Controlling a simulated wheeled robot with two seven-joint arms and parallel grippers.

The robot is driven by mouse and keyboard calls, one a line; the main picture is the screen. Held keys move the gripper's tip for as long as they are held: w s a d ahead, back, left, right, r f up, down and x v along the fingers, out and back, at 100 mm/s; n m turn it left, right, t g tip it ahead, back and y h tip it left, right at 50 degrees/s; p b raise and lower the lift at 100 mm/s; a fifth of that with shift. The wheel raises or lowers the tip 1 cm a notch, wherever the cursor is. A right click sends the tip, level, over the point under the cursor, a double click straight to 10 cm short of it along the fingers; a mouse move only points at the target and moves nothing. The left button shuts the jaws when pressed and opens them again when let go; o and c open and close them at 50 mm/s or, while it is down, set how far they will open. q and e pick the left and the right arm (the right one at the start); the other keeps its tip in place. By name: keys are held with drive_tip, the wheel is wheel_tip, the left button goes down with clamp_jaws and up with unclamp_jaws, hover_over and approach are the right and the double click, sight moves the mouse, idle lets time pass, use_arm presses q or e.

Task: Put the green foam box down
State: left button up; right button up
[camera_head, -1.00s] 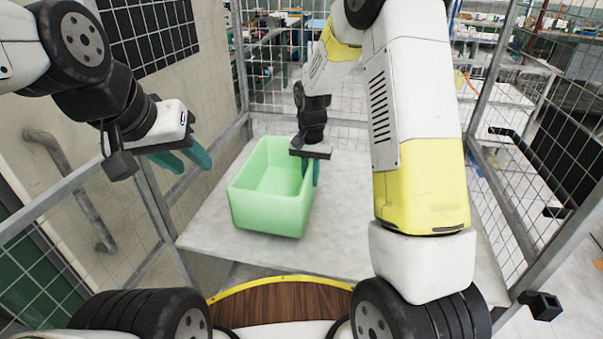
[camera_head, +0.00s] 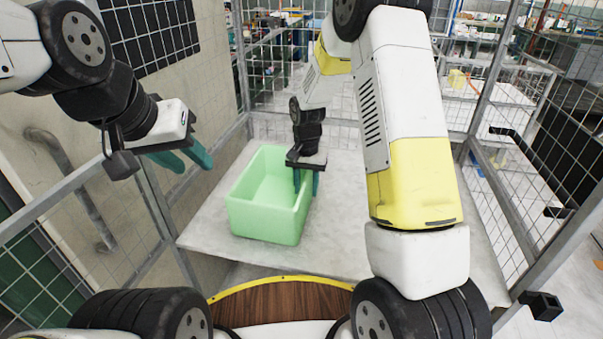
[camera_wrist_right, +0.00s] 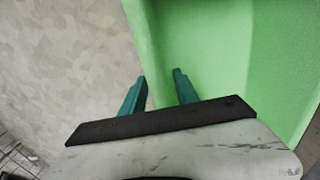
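The green foam box (camera_head: 262,222) stands upright on the grey table (camera_head: 340,235), its open side up and its inside empty where I can see it. It also shows in the right wrist view (camera_wrist_right: 225,50). My right gripper (camera_head: 306,192) is at the box's right wall with its fingers spread, one inside the box and one outside. In the wrist view, its fingertips (camera_wrist_right: 160,78) are apart on either side of the wall, with a gap. My left gripper (camera_head: 193,158) is open and empty in the air, left of the box.
Wire mesh fence panels (camera_head: 300,60) and metal posts enclose the table behind and at both sides. A wall (camera_head: 210,80) rises at the left. The table is clear in front of the box and to its right.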

wheel_tip(320, 180, up, 11)
drive_tip(key=shift+r, duration=0.8)
drive_tip(key=s+d+r+n+t, duration=0.1)
drive_tip(key=s+r, duration=0.3)
drive_tip(key=s, duration=0.4)
drive_tip(key=s+d+r+n+t+y, duration=0.1)
drive_tip(key=s+d+r+t, duration=0.2)
drive_tip(key=s+r, duration=0.2)
drive_tip(key=s+d+r+n+t+y, duration=0.1)
drive_tip(key=s+r, duration=0.4)
drive_tip(key=s, duration=0.6)
drive_tip(key=shift+s+d+r+n+t, duration=0.2)
drive_tip(key=shift+s+d+n+t, duration=0.15)
drive_tip(key=shift+d+n+t, duration=0.25)
drive_tip(key=shift+d, duration=0.15)
